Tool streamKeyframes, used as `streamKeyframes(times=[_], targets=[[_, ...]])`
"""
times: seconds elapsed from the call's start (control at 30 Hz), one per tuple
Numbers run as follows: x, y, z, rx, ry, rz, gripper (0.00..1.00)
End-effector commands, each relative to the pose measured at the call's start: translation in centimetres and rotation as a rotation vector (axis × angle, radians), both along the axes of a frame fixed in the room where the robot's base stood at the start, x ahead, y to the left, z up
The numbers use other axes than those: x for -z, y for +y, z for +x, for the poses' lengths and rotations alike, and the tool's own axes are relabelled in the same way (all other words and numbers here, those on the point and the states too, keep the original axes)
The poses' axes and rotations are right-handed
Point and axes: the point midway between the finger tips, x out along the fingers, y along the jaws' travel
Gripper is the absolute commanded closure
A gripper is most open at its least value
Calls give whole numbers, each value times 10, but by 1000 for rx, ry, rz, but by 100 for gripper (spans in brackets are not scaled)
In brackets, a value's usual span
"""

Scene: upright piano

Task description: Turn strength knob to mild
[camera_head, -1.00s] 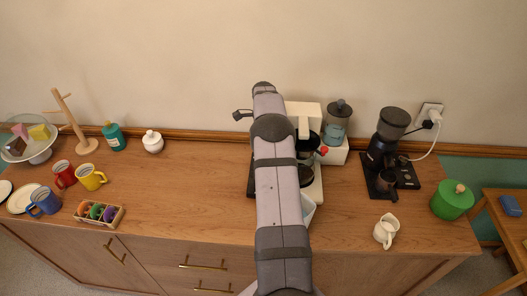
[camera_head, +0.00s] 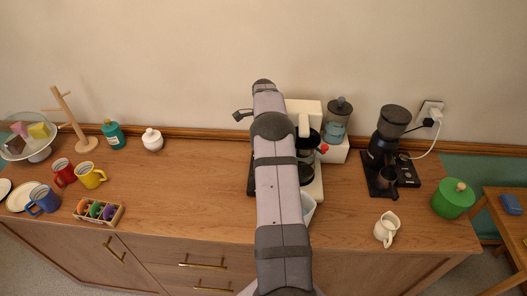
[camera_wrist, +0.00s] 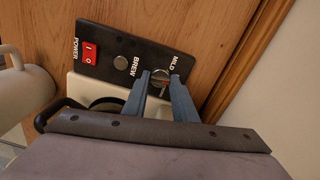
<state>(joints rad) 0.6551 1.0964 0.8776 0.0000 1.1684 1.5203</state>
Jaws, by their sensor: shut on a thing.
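The strength knob (camera_wrist: 160,75) is a small round grey knob on a black control panel (camera_wrist: 105,45) in the wrist view. The word MILD is printed just above it. My gripper (camera_wrist: 161,82) has its two blue-grey fingers shut on the knob, one on each side. The fingers partly cover the knob, and I cannot tell its setting. A red power switch (camera_wrist: 90,52) and a round grey brew button (camera_wrist: 121,63) sit left of it on the panel.
A black grinder (camera_head: 384,150) and a white jug (camera_head: 386,230) stand right of the machine. A green canister (camera_head: 453,199) is at the right end. Mugs, a rack of colored pods (camera_head: 98,211) and a wooden mug tree (camera_head: 72,120) are on the left. The middle-left counter is clear.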

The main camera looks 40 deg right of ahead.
Motion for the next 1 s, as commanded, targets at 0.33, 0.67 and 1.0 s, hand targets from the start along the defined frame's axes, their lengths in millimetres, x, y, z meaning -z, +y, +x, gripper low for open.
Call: streamKeyframes(times=[0.33,0.67,1.0], targets=[[0,0,0,-311,-1,0,97],[-1,-1,1,-579,-2,-1,97],[-1,-1,1,-725,-2,-2,97]])
